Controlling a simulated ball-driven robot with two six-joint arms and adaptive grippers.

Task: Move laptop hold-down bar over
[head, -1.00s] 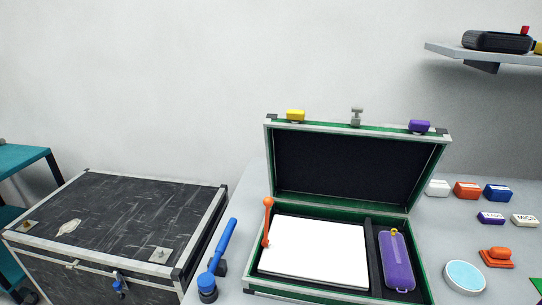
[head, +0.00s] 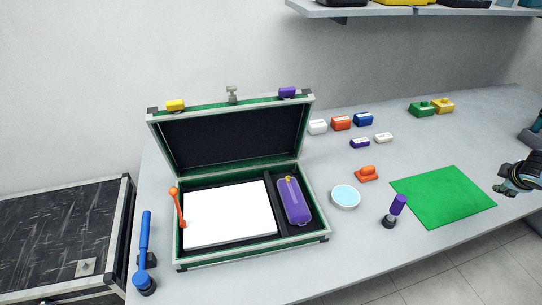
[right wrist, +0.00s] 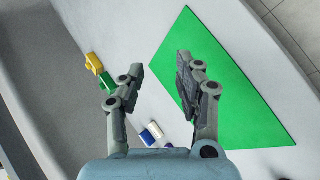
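An open green-edged case (head: 248,262) stands on the table with its lid up. A flat white laptop (head: 230,213) lies in its left compartment. An orange bar (head: 178,207) with a ball at its top stands nearly upright at the laptop's left edge; it does not lie across the laptop. My right gripper (head: 502,189) is at the far right, well away from the case and near the green mat. In the right wrist view my right gripper (right wrist: 162,75) is open, with nothing between its fingers. My left gripper is not in view.
A purple case (head: 293,203) lies in the right compartment. A blue lever (head: 145,233) stands left of the case. A light-blue round dish (head: 345,196), an orange stamp-like piece (head: 366,174), a purple-handled piece (head: 397,206) and a green mat (head: 440,196) lie to the right. A shelf (head: 400,11) hangs above.

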